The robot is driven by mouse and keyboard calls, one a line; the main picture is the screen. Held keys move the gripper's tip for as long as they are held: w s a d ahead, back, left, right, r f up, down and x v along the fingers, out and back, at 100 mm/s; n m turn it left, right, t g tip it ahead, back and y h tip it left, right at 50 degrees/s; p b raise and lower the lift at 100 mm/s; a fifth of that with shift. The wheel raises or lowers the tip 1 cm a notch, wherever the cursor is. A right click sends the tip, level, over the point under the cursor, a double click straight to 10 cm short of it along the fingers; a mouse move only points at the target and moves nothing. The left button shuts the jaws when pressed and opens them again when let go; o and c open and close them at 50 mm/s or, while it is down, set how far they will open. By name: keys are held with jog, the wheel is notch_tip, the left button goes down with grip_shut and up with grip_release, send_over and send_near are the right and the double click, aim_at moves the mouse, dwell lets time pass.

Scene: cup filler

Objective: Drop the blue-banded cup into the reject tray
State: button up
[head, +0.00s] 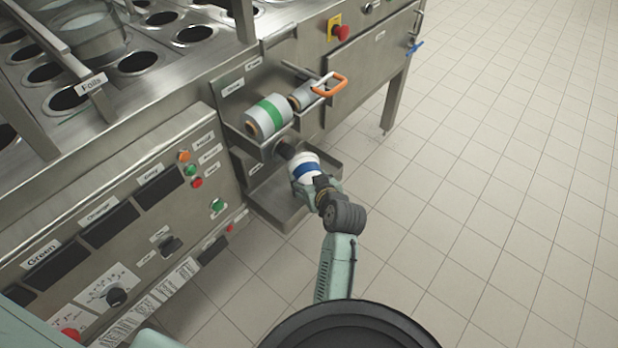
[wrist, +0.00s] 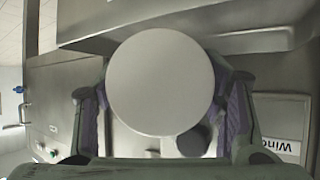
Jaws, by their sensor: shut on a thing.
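The blue-banded cup (head: 305,164) is white with a blue band around it. In the head view it is at the end of my arm, over a lower metal tray (head: 268,212), which I take to be the reject tray. My gripper (head: 302,178) is shut on the cup. In the wrist view the cup's pale round end (wrist: 160,80) fills the space between the two fingers and hides much of what lies behind. Whether the cup touches the tray cannot be told.
A dark round part (head: 286,148) sits close to the cup, also seen in the wrist view (wrist: 194,141). Tiled floor (head: 480,200) is clear on the right.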

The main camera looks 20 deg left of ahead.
jog(key=shift+f+b, duration=0.35)
jog(key=shift+f, duration=0.25)
jog(key=o, duration=0.8)
jog(key=shift+r, duration=0.1)
jog(key=shift+r, duration=0.2)
jog(key=v, duration=1.2)
jog(key=shift+r+b, duration=0.3)
jog(key=shift+r, duration=0.05)
